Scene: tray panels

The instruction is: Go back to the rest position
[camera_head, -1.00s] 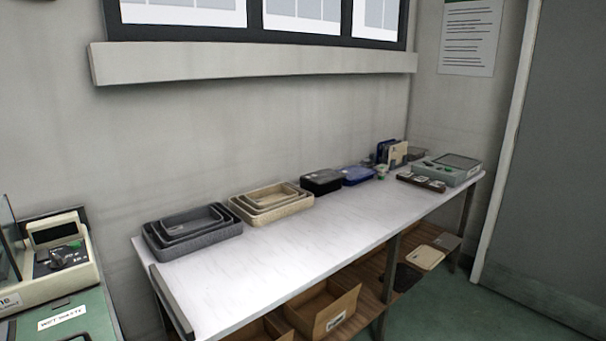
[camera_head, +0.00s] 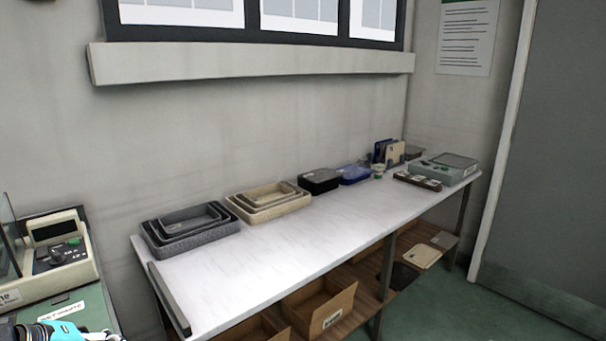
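The rest position is not marked by any object in view. A cyan and dark piece (camera_head: 65,330), which looks like part of my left arm, shows at the bottom left edge, over the green top of the left-hand bench. It is mostly cut off by the frame, and no gripper fingers can be made out on it. My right gripper is not in view.
The white table (camera_head: 270,245) carries grey nested trays (camera_head: 190,240), beige nested trays (camera_head: 272,207), a black box (camera_head: 320,181), a blue tray (camera_head: 354,176) and a grey-green device (camera_head: 447,168). Its front half is clear. A cardboard box (camera_head: 318,308) sits on the shelf below.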

